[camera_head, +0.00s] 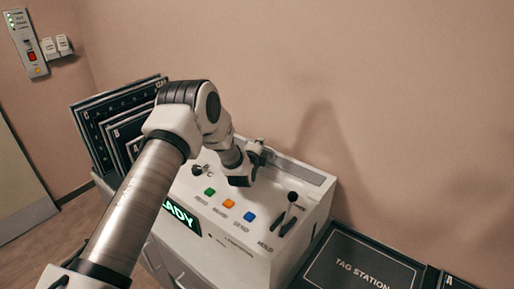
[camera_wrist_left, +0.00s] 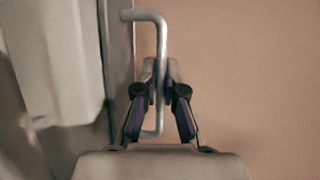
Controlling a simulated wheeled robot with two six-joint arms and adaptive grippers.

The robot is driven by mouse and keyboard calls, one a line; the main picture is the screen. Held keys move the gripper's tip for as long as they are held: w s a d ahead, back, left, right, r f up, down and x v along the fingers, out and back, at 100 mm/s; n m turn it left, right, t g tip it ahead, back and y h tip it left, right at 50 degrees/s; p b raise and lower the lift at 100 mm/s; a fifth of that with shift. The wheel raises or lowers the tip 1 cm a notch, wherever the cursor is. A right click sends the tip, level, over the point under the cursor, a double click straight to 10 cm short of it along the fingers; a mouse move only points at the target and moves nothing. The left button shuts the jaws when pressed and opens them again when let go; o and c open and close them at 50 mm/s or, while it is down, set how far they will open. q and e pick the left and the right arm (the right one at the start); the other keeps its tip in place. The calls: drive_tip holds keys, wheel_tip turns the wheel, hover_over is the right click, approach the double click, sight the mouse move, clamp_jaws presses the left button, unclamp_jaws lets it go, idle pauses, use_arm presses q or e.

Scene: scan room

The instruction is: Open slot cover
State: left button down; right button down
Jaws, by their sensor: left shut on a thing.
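The slot cover (camera_head: 298,171) appears to be the grey strip along the back of the white console's top. My left gripper (camera_head: 257,154) is at this strip's left part, seen partly behind my own wrist. In the left wrist view a grey bent bar handle (camera_wrist_left: 161,35) runs down between the two fingers of my left gripper (camera_wrist_left: 161,97). The fingers are shut on the handle. The cover looks flat, but its left end is hidden by my arm. My right gripper is in neither view.
The white console (camera_head: 228,228) has green, orange and blue buttons (camera_head: 229,204), a black-knobbed lever (camera_head: 292,197) and a lit green display (camera_head: 181,215). Dark panels (camera_head: 108,115) stand at its left. A dark tag station board (camera_head: 362,262) lies at the right. The wall is close behind.

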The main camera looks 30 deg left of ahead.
use_arm(q)
drive_tip(key=shift+w+f, duration=0.15)
drive_tip(key=shift+w, duration=0.4)
drive_tip(key=shift+s, duration=0.3)
drive_tip(key=c, duration=1.5)
unclamp_jaws()
drive_tip(key=shift+s+a+r, duration=0.1)
drive_tip(key=shift+r, duration=0.15)
drive_tip(key=shift+c, duration=0.2)
drive_tip(key=shift+f, duration=0.15)
drive_tip(key=v, duration=1.2)
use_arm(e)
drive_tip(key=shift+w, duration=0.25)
